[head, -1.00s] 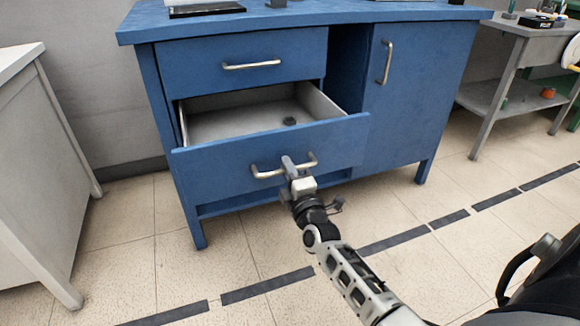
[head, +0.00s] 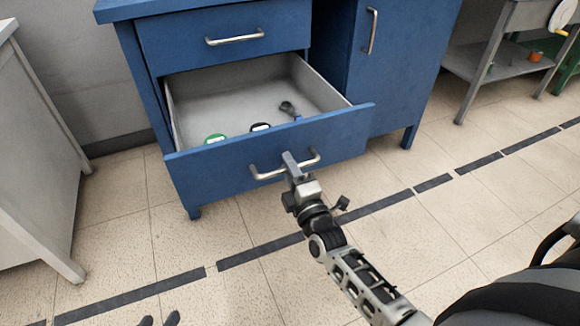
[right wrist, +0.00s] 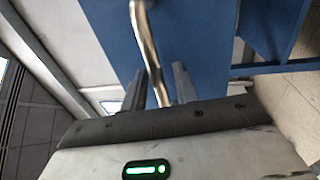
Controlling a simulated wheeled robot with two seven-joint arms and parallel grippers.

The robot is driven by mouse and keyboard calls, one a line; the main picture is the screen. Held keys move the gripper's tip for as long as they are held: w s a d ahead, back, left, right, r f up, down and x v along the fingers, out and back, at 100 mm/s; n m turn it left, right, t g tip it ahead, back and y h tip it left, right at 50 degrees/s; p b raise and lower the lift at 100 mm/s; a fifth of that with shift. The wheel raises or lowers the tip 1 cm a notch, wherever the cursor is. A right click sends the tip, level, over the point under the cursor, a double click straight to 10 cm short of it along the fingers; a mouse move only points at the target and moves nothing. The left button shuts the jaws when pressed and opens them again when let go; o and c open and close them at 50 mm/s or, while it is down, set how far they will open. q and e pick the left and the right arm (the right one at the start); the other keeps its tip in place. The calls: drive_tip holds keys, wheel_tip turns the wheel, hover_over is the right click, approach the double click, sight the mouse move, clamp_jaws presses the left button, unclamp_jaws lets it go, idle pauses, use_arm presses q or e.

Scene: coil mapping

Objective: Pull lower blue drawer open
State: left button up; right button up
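The lower blue drawer (head: 265,152) is pulled well out of the blue cabinet in the head view, its grey inside showing. My right gripper (head: 291,163) is shut on the drawer's metal handle (head: 264,174), near the middle of the bar. In the right wrist view the handle bar (right wrist: 148,50) runs between the two fingers of my right gripper (right wrist: 159,80). Exact finger contact is hard to see there.
The drawer holds a green-rimmed item (head: 215,138), a dark-and-white item (head: 260,127) and a dark tool (head: 288,108). The upper drawer (head: 225,42) and cabinet door (head: 396,65) are shut. A pale cabinet (head: 40,150) stands left, a grey table (head: 510,58) right. Floor in front is clear.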

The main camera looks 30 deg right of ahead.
use_arm(q)
drive_tip(key=shift+s+a+f+g+p, duration=0.2)
drive_tip(key=shift+f+g+p, duration=0.15)
drive_tip(key=shift+p, duration=0.4)
use_arm(e)
drive_tip(key=v, duration=0.7)
drive_tip(key=shift+s, duration=0.25)
use_arm(q)
drive_tip(key=shift+r, duration=0.1)
use_arm(e)
drive_tip(key=shift+r, duration=0.1)
